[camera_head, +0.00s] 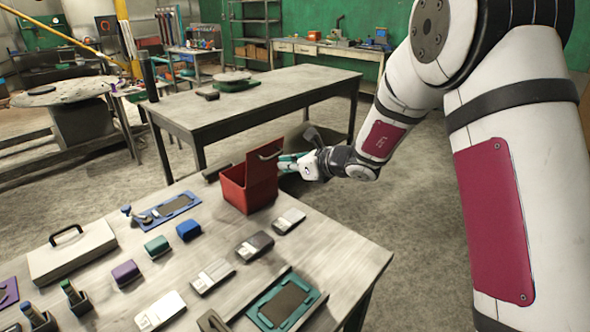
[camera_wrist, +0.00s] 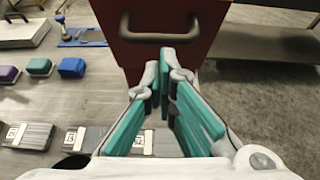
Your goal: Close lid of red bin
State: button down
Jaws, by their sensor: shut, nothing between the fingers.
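The red bin (camera_head: 235,192) stands near the far edge of the front table. Its lid (camera_head: 262,175) is open and stands up steeply, with a dark handle on it. In the wrist view the red lid (camera_wrist: 200,50) fills the top middle, its handle level across it. My gripper (camera_head: 284,160) is at the lid's right edge in the head view. In the wrist view its teal fingers (camera_wrist: 171,60) are shut and empty, in front of the red panel below the handle. I cannot tell whether they touch it.
The front table (camera_head: 335,250) also holds several small boxes, a blue tray (camera_head: 168,210), a teal tray (camera_head: 285,302) and a white case (camera_head: 72,252). A second table (camera_head: 260,100) stands behind. Bare floor (camera_head: 425,245) lies to the right.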

jog(key=shift+w+a+r, duration=0.15)
jog(key=shift+r, duration=0.05)
dwell(0.4)
jog(key=shift+w+a+r+p, duration=0.1)
jog(key=shift+r+p, duration=0.05)
jog(key=shift+p, duration=0.3)
